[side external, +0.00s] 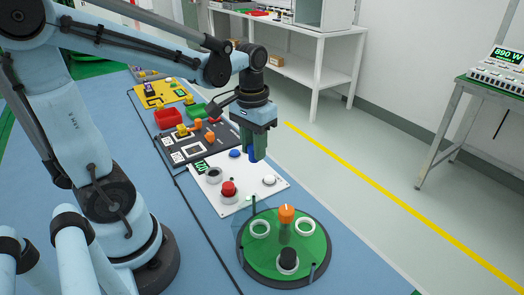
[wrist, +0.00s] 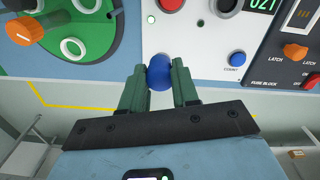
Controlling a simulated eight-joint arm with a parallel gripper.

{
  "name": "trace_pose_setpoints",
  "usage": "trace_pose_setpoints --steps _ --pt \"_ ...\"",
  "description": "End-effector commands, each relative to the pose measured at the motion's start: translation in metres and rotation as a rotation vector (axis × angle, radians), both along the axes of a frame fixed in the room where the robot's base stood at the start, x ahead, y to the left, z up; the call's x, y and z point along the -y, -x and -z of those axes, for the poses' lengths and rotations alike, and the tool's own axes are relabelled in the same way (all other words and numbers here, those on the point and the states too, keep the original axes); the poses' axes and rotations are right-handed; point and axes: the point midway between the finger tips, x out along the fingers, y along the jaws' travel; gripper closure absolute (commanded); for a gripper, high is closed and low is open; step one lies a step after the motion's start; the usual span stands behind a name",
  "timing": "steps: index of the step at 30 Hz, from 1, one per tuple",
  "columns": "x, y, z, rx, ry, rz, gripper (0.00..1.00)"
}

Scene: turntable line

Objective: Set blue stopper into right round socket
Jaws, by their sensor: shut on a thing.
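My gripper (side external: 254,156) is shut on the blue stopper (wrist: 160,72), whose rounded end shows between the green fingers in the wrist view. In the side view the fingers mostly hide the stopper, above the far edge of the white button panel. The green turntable (side external: 263,262) stands nearer the side camera, apart from the gripper. It carries two empty white ring sockets, a left one (side external: 260,228) and a right one (side external: 306,228). A third white ring at the front holds a black stopper (side external: 288,257). An orange-topped post (side external: 286,214) rises between them.
The white panel (side external: 237,205) holds a red button (side external: 228,189), a blue button (wrist: 237,58), a white button (side external: 269,180) and a dark-centred ring. A dark fuse board (side external: 180,157) and red bin (side external: 168,117) lie beyond. Small posts stand near the turntable rim.

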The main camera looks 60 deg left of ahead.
Motion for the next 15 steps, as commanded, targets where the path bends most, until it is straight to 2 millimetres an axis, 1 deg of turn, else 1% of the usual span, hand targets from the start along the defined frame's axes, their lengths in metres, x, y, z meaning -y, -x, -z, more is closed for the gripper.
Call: trace_pose_setpoints --steps 1,3,6,10,15 --pt "-0.018 0.009 0.002 -0.001 0.0 -0.043 0.98" --pt "-0.037 0.02 0.004 0.0 -0.001 -0.085 0.98" --pt "-0.06 0.036 0.006 -0.001 -0.002 -0.138 0.98" --pt "-0.08 0.053 0.009 -0.001 -0.003 -0.188 0.98" --pt "-0.092 0.066 0.011 -0.002 -0.002 -0.221 0.98"
